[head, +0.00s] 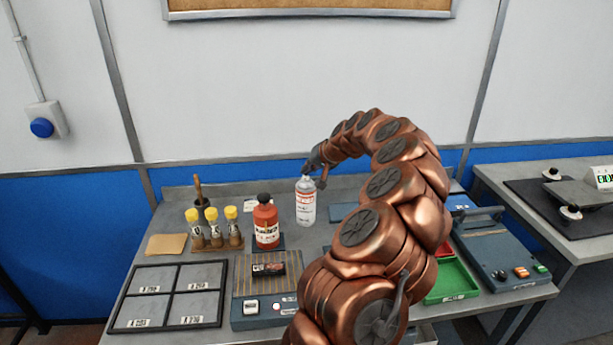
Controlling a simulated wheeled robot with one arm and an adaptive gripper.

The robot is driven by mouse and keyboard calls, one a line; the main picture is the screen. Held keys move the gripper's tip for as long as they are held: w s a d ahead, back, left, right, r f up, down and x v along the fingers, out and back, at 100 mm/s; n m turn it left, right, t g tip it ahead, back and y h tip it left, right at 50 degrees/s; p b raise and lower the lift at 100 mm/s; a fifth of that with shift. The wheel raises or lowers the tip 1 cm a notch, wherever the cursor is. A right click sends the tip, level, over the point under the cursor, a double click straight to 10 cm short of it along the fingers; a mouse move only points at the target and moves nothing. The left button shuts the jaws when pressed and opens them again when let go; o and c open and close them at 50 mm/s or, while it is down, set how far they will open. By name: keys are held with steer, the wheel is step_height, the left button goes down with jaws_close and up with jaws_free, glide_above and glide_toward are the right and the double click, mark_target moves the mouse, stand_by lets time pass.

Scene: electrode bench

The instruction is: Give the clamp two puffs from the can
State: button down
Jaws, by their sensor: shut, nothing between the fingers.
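A white can with a red and dark label (305,208) stands upright near the back middle of the bench. My gripper (313,169) is shut and empty at the top of the can. It is too small in view to tell whether its fingers touch the can's top. I cannot pick out a clamp for certain. A black cylindrical piece with a red marking (268,269) lies on a slatted device with a blue front (264,309), left of my arm. My arm hides part of the bench right of the can.
A red bottle with a black cap (266,228) stands left of the can. Several yellow-capped vials (214,230) stand in a rack further left. A four-part tray (167,292) lies at front left. A green tray (454,281) and a blue-grey machine (500,255) are at right.

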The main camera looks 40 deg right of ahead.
mark_target(308, 176)
steer(key=shift+r, duration=0.2)
steer(key=shift+r+p, duration=0.45)
steer(key=shift+r, duration=2.6)
